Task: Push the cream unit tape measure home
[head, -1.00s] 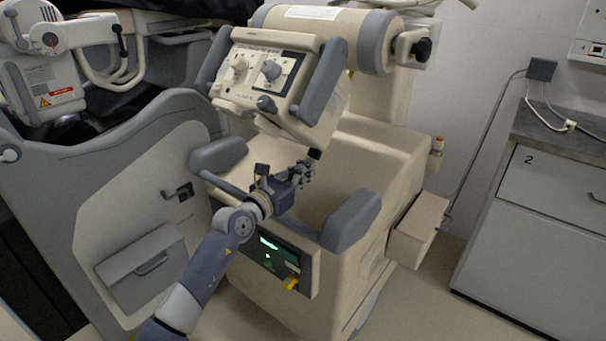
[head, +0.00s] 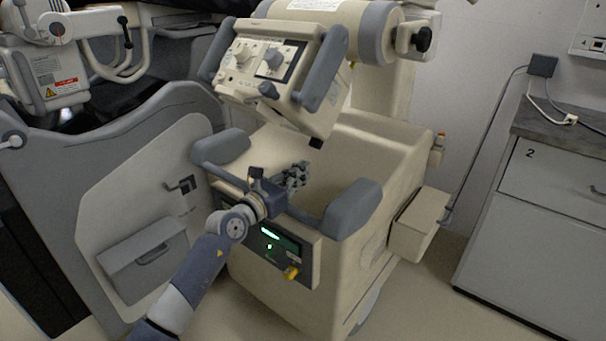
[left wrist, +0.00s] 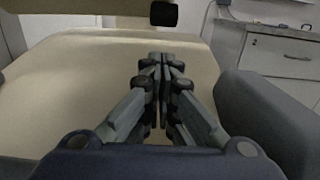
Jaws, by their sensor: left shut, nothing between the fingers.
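The cream unit (head: 345,160) stands in the middle of the head view, its tilted control head (head: 272,72) above a cream deck. A small dark block (head: 316,142) at the lower edge of this head appears to be the tape measure; it also shows at the top of the left wrist view (left wrist: 164,13). My left gripper (head: 300,172) is shut and empty, below the block and apart from it, above the deck behind the front handle. In the left wrist view its closed fingertips (left wrist: 164,62) point forward under the block. My right gripper is not in view.
Grey handle pads (head: 352,208) and (head: 220,147) flank my left wrist. A lit panel (head: 270,245) with a yellow piece (head: 291,272) is on the unit's front. A grey cabinet (head: 530,235) stands right, a grey-cream machine (head: 120,185) left. The deck around the fingers is clear.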

